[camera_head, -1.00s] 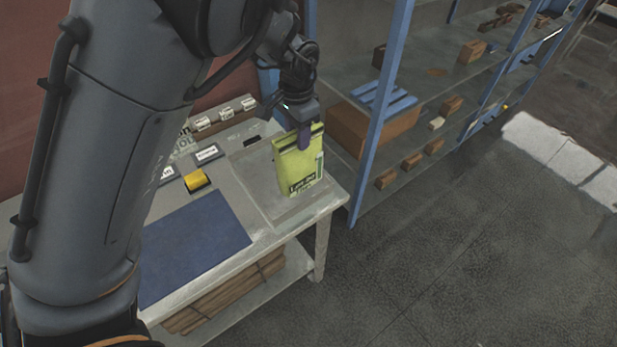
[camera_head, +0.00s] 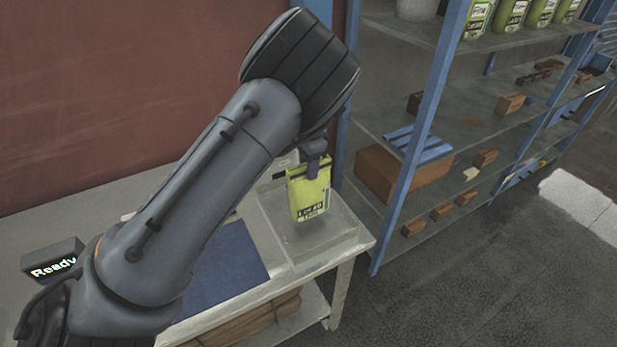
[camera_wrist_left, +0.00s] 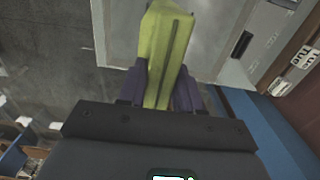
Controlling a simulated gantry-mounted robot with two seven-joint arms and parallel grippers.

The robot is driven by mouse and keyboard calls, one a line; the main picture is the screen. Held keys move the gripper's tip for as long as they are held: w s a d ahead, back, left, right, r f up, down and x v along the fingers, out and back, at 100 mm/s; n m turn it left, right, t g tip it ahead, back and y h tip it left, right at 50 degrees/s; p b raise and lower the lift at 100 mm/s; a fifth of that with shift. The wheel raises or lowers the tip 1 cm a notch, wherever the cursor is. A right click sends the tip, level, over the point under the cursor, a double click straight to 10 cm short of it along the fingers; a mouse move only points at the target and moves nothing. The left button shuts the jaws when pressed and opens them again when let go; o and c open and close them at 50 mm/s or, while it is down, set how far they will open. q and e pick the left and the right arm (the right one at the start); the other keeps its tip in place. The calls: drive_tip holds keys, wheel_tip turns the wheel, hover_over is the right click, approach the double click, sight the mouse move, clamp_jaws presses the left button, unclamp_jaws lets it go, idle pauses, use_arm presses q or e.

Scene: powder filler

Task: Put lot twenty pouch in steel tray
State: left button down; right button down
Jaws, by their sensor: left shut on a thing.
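The lime-green lot twenty pouch (camera_head: 308,198) hangs upright at the right end of the table, with dark print low on its front. My left gripper (camera_head: 314,166) is shut on its top edge; the arm hides part of the gripper. In the left wrist view the pouch (camera_wrist_left: 165,50) sits between the purple fingers (camera_wrist_left: 157,92). The grey steel tray (camera_head: 325,252) lies at the table's right corner, under and around the pouch's lower part. I cannot tell whether the pouch touches the tray floor. My right gripper is not in view.
A blue mat (camera_head: 235,262) lies left of the tray. A display reading "Ready" (camera_head: 52,262) stands at the left. Shelving with blue posts (camera_head: 425,120) rises right of the table, with several green pouches on top (camera_head: 510,15). Open floor (camera_head: 480,290) is at the right.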

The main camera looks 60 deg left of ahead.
sight(309, 190)
use_arm(q)
drive_tip(key=shift+f, duration=2.15)
drive_tip(key=c, duration=0.8)
unclamp_jaws()
drive_tip(key=shift+o, duration=0.2)
